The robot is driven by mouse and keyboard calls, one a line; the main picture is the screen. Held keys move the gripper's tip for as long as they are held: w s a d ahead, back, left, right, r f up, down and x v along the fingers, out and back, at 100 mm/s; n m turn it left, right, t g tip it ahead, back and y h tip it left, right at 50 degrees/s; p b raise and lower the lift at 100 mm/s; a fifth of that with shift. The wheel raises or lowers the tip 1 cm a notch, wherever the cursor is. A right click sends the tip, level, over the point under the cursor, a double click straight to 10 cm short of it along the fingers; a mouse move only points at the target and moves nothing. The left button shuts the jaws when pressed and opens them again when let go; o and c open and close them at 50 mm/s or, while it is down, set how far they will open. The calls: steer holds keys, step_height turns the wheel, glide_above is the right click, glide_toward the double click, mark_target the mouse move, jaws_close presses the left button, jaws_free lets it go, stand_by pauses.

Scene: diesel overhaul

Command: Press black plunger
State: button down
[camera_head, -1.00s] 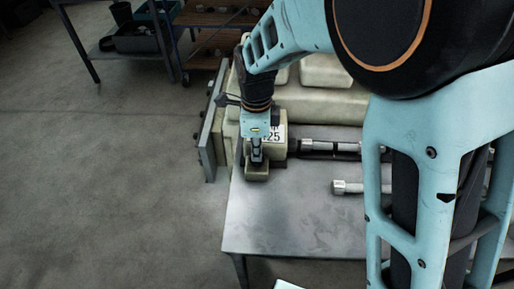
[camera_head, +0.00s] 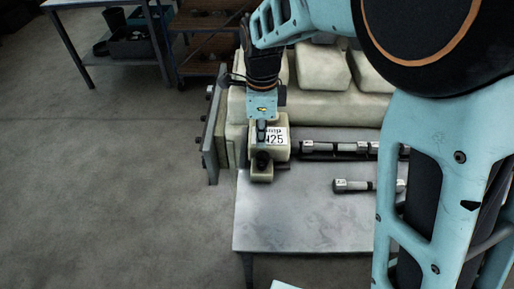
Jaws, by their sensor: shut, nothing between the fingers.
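The black plunger (camera_head: 262,161) shows as a dark round knob at the front of a pale pump block (camera_head: 254,143). The block has a white label (camera_head: 275,137) reading partly "N25" and stands at the left end of the metal bench. My gripper (camera_head: 262,140) points down with its fingers shut and empty. In the picture it is just above the plunger, over the block and beside the label. The plunger is in clear view, and a gap seems to show between it and the fingertips. The exact height of the gripper over the block is hard to tell.
A large pale engine body (camera_head: 340,105) lies behind the block. Metal cylindrical parts (camera_head: 340,148) lie right of it, and a similar one (camera_head: 352,185) lies nearer on the bench (camera_head: 300,225). A cart (camera_head: 110,65) with bins stands back left. The floor at left is clear.

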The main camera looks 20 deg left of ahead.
step_height(320, 180, up, 7)
steer(key=shift+d+f, duration=0.15)
steer(key=shift+d, duration=0.05)
stand_by(0.6)
